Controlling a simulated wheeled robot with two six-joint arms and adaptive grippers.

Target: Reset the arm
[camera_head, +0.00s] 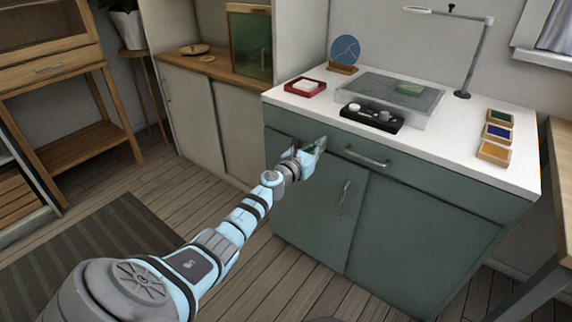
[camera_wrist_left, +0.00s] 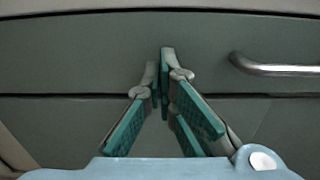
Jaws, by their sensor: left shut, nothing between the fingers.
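My left arm reaches in from the lower left in the head view. Its gripper (camera_head: 318,147) is in front of the green cabinet's drawer front, left of the drawer handle (camera_head: 366,157). In the left wrist view the gripper (camera_wrist_left: 163,75) has its fingertips together with nothing between them. The drawer front (camera_wrist_left: 90,50) lies ahead of the fingers, and the handle (camera_wrist_left: 275,66) is to their right. Whether the fingertips touch the drawer front I cannot tell. My right gripper is not in view.
The green cabinet's white top (camera_head: 455,150) holds a clear-covered box (camera_head: 385,95), a black tray (camera_head: 372,118), a red tray (camera_head: 305,87), a lamp (camera_head: 470,60) and several ink pads (camera_head: 497,132). A door handle (camera_head: 345,197) sticks out below the drawer. Wooden floor (camera_head: 290,290) is free in front.

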